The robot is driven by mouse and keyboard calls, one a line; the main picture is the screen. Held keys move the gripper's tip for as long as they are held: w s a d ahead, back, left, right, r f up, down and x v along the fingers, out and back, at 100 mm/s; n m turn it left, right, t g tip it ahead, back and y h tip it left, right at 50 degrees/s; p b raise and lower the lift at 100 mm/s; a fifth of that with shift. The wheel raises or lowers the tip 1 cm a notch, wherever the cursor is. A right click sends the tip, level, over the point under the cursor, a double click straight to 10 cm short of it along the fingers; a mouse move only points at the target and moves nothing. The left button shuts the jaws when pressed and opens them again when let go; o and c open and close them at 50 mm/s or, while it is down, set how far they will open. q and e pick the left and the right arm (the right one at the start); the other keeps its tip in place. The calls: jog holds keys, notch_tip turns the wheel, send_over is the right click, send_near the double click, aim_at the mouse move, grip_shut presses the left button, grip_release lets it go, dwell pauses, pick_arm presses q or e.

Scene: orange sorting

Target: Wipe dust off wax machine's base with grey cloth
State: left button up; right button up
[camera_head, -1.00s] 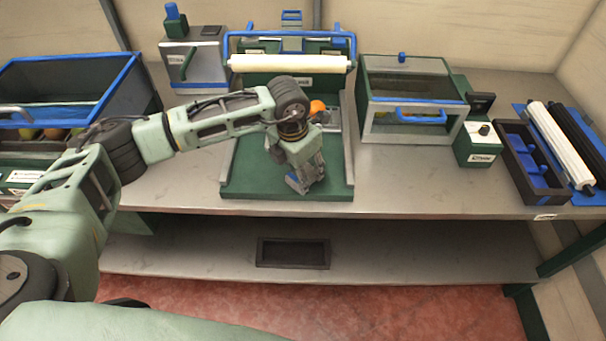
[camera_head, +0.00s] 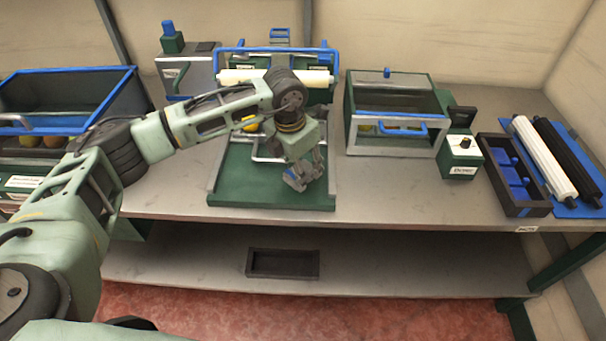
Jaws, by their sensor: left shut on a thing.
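The wax machine stands mid-bench with a cream roller (camera_head: 232,77) across its back and a flat green base (camera_head: 235,190) in front. My left gripper (camera_head: 304,178) points down over the front right part of this base. Its fingers are shut on a small greyish thing, seemingly the grey cloth, mostly hidden by the fingers. I cannot tell whether it touches the base. My left arm hides part of the machine's middle. No dust can be made out at this size. My right gripper is not in view.
A blue-rimmed bin (camera_head: 125,82) stands left, a glass-topped box (camera_head: 395,142) right of the machine. A black tray (camera_head: 528,208) and rollers lie far right. A dark tray (camera_head: 283,276) sits on the lower shelf.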

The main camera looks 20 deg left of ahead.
pick_arm(q)
jog(key=shift+d+r+p, duration=0.1)
jog(key=shift+r+p, duration=0.4)
jog(key=shift+r, duration=1)
